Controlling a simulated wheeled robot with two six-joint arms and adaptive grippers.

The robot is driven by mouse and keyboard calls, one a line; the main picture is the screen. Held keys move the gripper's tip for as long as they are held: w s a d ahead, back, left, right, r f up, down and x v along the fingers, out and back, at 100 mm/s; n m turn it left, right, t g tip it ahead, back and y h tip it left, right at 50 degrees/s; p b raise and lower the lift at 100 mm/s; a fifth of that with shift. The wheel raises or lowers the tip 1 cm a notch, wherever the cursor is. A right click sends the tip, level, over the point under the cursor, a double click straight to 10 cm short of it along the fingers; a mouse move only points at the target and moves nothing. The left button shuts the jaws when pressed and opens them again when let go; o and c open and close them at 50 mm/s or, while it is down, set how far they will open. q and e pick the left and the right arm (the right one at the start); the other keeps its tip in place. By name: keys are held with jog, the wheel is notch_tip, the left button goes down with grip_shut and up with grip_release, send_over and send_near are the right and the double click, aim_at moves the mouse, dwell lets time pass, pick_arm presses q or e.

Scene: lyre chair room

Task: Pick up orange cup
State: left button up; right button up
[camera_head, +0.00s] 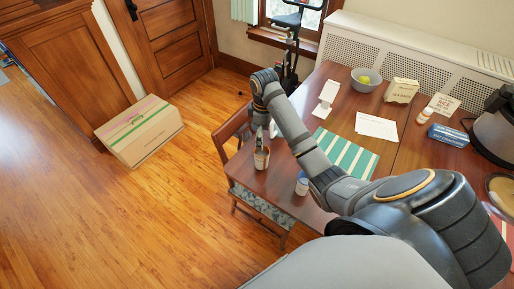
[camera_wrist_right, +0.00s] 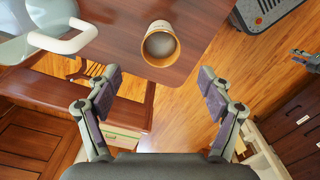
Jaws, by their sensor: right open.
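The orange cup (camera_head: 261,158) stands upright near the left edge of the wooden table. It looks tan-orange with a greyish inside in the right wrist view (camera_wrist_right: 160,45). My right gripper (camera_wrist_right: 157,85) is open and empty, its two fingers spread wide. The cup lies beyond the fingertips, between their lines and apart from both. In the head view, my right arm reaches over the table and the gripper (camera_head: 262,132) is just behind and above the cup, partly hidden by the wrist. My left gripper is not seen in the head view.
The table (camera_head: 395,150) also holds a small jar (camera_head: 302,186), a green striped mat (camera_head: 345,155), papers (camera_head: 377,126) and a bowl (camera_head: 366,80). A carton (camera_head: 140,130) sits on the open floor at left.

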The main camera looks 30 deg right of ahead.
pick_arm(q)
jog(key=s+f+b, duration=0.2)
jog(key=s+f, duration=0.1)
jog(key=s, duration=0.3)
pick_arm(e)
notch_tip(320, 180, down, 2)
jog(key=s, duration=0.1)
jog(key=b, duration=0.5)
send_over(262, 153)
jog(key=s+a, duration=0.1)
jog(key=s, duration=0.1)
notch_tip(262, 153, down, 5)
jog(key=f, duration=0.2)
jog(key=p, duration=0.1)
jog(key=shift+w+a+f, duration=0.1)
jog(key=shift+a+f, duration=0.15)
jog(key=shift+f, duration=0.45)
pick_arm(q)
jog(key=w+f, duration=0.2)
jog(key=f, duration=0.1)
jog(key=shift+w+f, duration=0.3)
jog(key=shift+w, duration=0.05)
pick_arm(e)
jog(key=shift+r, duration=0.1)
jog(key=c, duration=1.4)
